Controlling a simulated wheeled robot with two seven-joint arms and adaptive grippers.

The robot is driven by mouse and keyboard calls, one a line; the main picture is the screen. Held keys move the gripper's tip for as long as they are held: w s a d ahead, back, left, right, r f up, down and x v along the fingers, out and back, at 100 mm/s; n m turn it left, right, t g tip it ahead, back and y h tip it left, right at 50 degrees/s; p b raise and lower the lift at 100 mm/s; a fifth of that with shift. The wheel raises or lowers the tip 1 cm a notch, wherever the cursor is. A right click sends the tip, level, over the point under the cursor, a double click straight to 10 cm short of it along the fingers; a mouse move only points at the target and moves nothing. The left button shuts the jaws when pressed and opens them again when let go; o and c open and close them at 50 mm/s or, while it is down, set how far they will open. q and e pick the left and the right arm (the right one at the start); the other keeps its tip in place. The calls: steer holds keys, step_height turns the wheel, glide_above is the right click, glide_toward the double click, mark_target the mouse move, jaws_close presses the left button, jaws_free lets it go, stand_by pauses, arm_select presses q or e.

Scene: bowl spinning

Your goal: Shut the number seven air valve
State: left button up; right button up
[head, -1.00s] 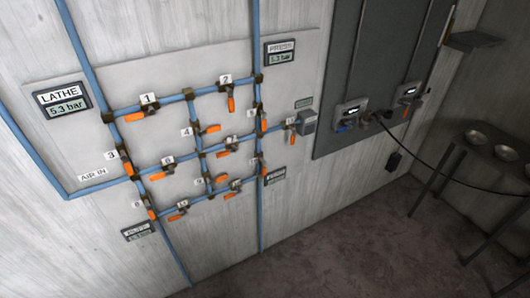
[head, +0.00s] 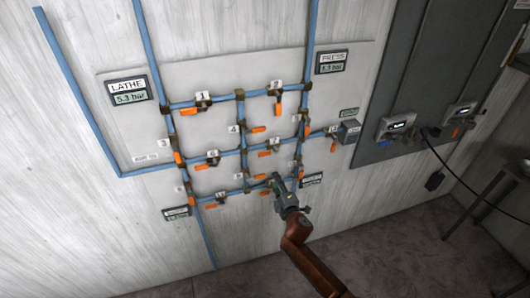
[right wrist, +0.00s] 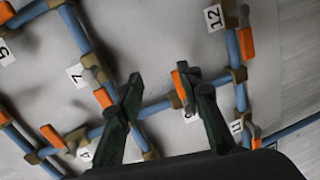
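The number seven label (right wrist: 76,74) shows in the right wrist view beside a blue pipe. An orange valve handle (right wrist: 103,97) sits on that pipe just right of the label, left of my left-hand finger. In the head view, the small labels around my gripper are too blurred for me to pick out number seven. My right gripper (right wrist: 162,85) is open, its dark fingers apart. Another orange handle (right wrist: 179,84) appears between them, close to the right-hand finger; contact is unclear. In the head view my right gripper (head: 276,180) is at the lower right of the pipe grid. My left gripper is not in view.
The LATHE gauge (head: 129,97) and PRESS gauge (head: 331,68) both read 5.3 bar. Several neighbouring orange-handled valves crowd the grid, including number twelve (right wrist: 214,17). A dark cabinet (head: 400,60) stands to the right, with a black cable (head: 447,165) hanging from it.

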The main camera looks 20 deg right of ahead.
steer(key=n+t, duration=0.2)
glide_toward(265, 155)
steer(key=w, duration=0.3)
steer(key=shift+y, duration=0.3)
steer(key=w, duration=0.7)
steer(key=shift+w+d+r, duration=0.1)
steer(key=shift+w+r, duration=0.05)
steer(key=shift+w, duration=0.2)
jaws_close()
